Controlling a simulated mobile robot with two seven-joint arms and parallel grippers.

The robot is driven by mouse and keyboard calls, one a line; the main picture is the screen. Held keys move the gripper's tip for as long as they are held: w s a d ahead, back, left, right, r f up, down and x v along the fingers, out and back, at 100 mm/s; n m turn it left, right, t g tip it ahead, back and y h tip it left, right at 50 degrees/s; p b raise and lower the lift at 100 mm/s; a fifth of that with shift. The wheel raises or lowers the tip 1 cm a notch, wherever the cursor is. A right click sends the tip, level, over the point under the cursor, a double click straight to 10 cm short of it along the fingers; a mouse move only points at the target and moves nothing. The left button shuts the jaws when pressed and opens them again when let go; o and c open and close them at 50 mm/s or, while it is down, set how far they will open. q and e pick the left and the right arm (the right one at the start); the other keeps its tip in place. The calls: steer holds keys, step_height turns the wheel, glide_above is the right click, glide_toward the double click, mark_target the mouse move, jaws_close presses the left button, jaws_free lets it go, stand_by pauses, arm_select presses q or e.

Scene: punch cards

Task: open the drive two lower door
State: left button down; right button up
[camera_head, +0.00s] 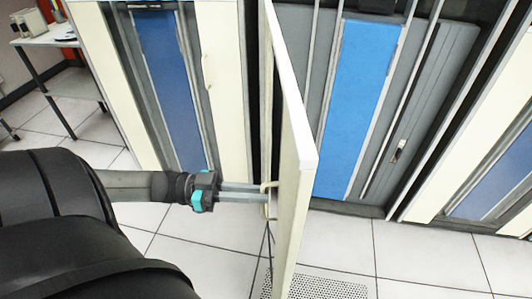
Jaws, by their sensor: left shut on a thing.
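A cream cabinet door (296,180) stands swung out from a grey cabinet, seen nearly edge-on in the middle of the view. My left gripper (266,194) reaches in from the left, and its fingers are shut on the door at its left face, low on the panel. The exact part of the door between the fingertips is too small to tell. Behind the door, the open cabinet shows a blue panel (352,105) in a grey frame. My right gripper is out of view.
Another cabinet with a blue panel (168,85) stands at left, and one (495,180) at right. A small table (50,40) is at the far left. A perforated floor tile (318,286) lies below the door. White floor tiles right of the door are clear.

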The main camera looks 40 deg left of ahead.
arm_select(q)
steer(key=p+v, duration=0.1)
steer(key=v, duration=0.3)
steer(key=shift+a, duration=0.2)
steer(key=c, duration=1)
jaws_free()
steer(key=shift+o, duration=0.3)
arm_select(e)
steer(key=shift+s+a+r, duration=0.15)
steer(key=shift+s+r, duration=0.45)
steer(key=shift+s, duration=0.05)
arm_select(q)
steer(key=shift+s, duration=0.1)
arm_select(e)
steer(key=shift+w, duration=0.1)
